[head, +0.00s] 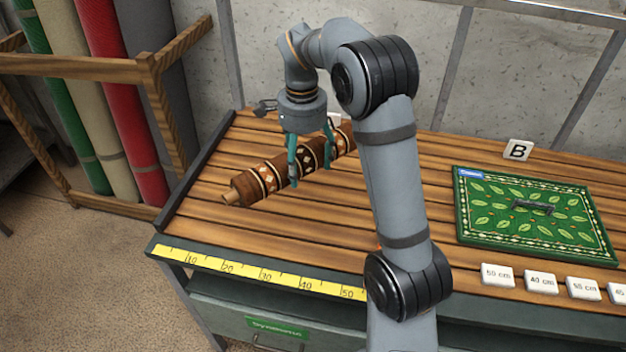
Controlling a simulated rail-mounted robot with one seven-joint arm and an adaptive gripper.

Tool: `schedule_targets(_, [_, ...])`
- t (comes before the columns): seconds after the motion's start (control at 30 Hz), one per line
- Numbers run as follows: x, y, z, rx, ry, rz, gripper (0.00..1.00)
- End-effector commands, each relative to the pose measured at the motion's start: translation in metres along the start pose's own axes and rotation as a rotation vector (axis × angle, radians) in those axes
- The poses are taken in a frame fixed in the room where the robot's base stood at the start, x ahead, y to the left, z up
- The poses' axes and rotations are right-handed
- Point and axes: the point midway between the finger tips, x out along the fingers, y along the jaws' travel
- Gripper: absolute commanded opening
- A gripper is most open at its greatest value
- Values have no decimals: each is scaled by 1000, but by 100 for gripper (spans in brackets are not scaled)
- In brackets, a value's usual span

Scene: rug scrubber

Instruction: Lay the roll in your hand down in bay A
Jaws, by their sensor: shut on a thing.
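The roll (262,182) is a brown rolled rug with a dark and cream diamond pattern and a pale core end at lower left. My gripper (310,172) points down over its middle, with teal fingers shut on it. The roll lies slantwise over the left part of the slatted wooden table (330,222). I cannot tell whether it touches the slats. Its far right end goes behind my arm. A small white plate (335,118) shows behind the gripper, its marking hidden, so I cannot read an A anywhere. A plate marked B (517,150) stands at the right back.
A green leaf-patterned rug (480,236) lies flat at right, with a dark handle-like piece on it. White length tags (541,283) line the front right. A yellow ruler (255,272) runs along the front edge. A wooden rack (165,110) with upright rolls stands left.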

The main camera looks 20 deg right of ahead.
Motion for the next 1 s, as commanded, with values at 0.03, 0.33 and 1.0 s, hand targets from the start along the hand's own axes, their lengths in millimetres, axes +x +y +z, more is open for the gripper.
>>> schedule_targets(0.03, [7, -12, -10, 103, 0, 0, 23])
schedule_targets(0.33, [40, -42, -66, 648, 0, -1, 23])
schedule_targets(1.0, [99, -61, -15, 874, -1, 3, 23])
